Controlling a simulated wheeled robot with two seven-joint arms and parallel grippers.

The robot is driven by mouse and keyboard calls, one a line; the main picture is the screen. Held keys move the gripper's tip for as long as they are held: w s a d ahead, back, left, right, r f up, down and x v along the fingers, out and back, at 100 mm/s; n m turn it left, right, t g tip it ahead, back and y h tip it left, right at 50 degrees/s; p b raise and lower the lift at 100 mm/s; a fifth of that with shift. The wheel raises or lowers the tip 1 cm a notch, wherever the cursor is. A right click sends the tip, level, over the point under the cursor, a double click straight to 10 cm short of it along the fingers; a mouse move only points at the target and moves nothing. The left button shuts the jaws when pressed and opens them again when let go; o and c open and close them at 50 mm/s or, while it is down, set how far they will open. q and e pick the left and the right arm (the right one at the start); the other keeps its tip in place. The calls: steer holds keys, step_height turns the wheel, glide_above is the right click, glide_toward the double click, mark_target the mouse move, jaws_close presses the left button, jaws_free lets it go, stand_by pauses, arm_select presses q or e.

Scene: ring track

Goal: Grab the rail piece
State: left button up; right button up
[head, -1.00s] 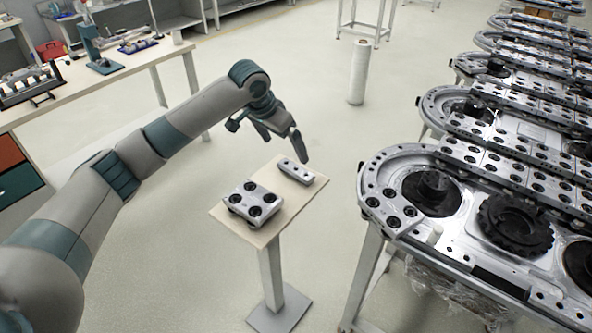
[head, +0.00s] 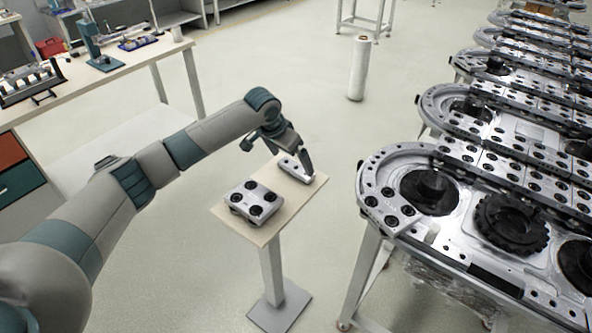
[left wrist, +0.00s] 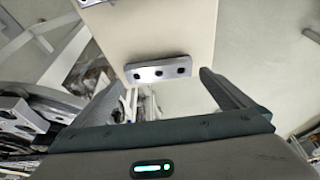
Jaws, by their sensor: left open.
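The rail piece (head: 287,167), a short silver bar with dark holes, lies at the far end of a small pale stand top (head: 285,205). It also shows in the left wrist view (left wrist: 157,71), lying crosswise ahead of my fingers. My left gripper (head: 301,164) is over that end of the stand, close to the bar and partly covering it. In the left wrist view the two fingers (left wrist: 163,84) are apart, with the bar between their lines and nothing held. Whether a finger touches the bar I cannot tell. My right gripper is out of view.
A silver block with several black rollers (head: 254,203) sits on the near part of the stand top. A ring track (head: 385,175) stands to the right, across a gap. A workbench (head: 120,65) is at the back left. A white roll (head: 358,70) stands on open floor behind.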

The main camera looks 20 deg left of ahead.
mark_target(296, 167)
arm_select(q)
steer(key=p+x, duration=0.1)
steer(key=x, duration=0.2)
steer(key=shift+d+f, duration=0.1)
steer(key=shift+w+d+f, duration=0.1)
steer(key=shift+w+f, duration=0.05)
steer(key=shift+f, duration=0.45)
steer(key=shift+c, duration=0.6)
steer(key=c, duration=1)
steer(key=shift+w+r, duration=0.1)
steer(key=shift+r, duration=0.05)
steer(key=c, duration=0.4)
steer(key=shift+r, duration=0.1)
